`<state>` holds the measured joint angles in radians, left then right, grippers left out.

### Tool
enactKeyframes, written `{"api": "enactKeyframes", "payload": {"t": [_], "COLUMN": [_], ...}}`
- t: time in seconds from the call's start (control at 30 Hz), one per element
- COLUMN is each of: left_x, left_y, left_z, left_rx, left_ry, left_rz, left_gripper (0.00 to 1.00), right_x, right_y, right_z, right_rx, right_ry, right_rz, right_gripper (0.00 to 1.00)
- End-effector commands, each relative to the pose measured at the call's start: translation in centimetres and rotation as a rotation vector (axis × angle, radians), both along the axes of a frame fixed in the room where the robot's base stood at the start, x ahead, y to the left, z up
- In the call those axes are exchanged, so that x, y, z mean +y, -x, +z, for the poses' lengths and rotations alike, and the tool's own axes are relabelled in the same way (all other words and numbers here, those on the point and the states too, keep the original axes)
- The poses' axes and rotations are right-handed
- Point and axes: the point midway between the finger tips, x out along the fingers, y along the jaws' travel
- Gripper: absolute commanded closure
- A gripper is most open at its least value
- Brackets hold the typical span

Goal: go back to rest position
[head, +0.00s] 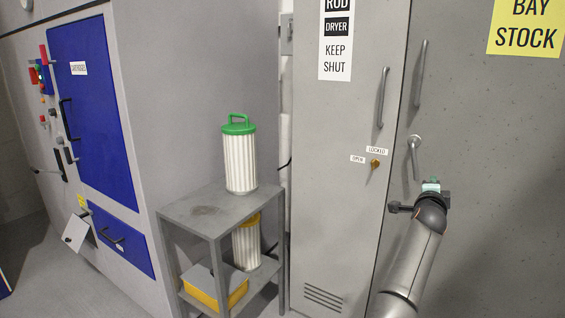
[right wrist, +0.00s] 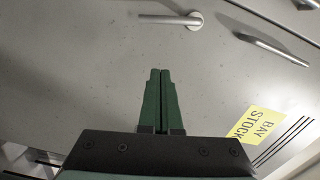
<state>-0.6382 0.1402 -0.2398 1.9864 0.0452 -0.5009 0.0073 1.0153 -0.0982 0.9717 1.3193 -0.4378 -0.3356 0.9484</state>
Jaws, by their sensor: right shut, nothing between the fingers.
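My right gripper (head: 431,186) is raised in front of the grey cabinet doors at the right of the head view. In the right wrist view its green fingers (right wrist: 164,73) are together with nothing between them. They point toward the cabinet front, below a lever handle (right wrist: 172,19) in that view, and look apart from it. The same handle (head: 414,143) shows just above the gripper in the head view. My left gripper is in neither view.
A grey metal stand (head: 218,231) holds a green-capped filter cartridge (head: 240,158), with a yellow-capped cartridge (head: 247,243) and a yellow box (head: 213,287) below. A grey machine with a blue door (head: 95,110) is at left. The rod dryer cabinet (head: 340,200) stands beside my right arm.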

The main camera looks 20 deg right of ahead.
Motion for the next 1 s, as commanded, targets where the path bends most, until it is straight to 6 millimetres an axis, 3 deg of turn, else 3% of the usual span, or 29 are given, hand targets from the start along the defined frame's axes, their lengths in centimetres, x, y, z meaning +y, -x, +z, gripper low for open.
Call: {"api": "enactKeyframes", "payload": {"t": [0.27,0.47,0.77,0.87,1.0], "left_x": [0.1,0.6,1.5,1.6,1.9], "left_y": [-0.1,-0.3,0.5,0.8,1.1], "left_z": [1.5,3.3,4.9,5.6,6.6], "left_rx": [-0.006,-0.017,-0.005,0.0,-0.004], "left_ry": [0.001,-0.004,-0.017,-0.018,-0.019], "left_rz": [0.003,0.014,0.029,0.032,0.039], "left_gripper": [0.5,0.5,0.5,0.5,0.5], "right_x": [0.9,4.7,15.0,19.4,25.9], "right_y": [1.3,3.0,7.2,10.0,15.5], "right_z": [-2.2,-6.4,-15.7,-19.4,-24.3], "right_rx": [0.158,0.416,0.746,0.836,0.932], "right_ry": [0.16,0.432,0.79,0.887,0.995], "right_rz": [0.026,0.131,0.434,0.571,0.788], "right_gripper": [1.0,1.0,1.0,1.0,1.0]}}
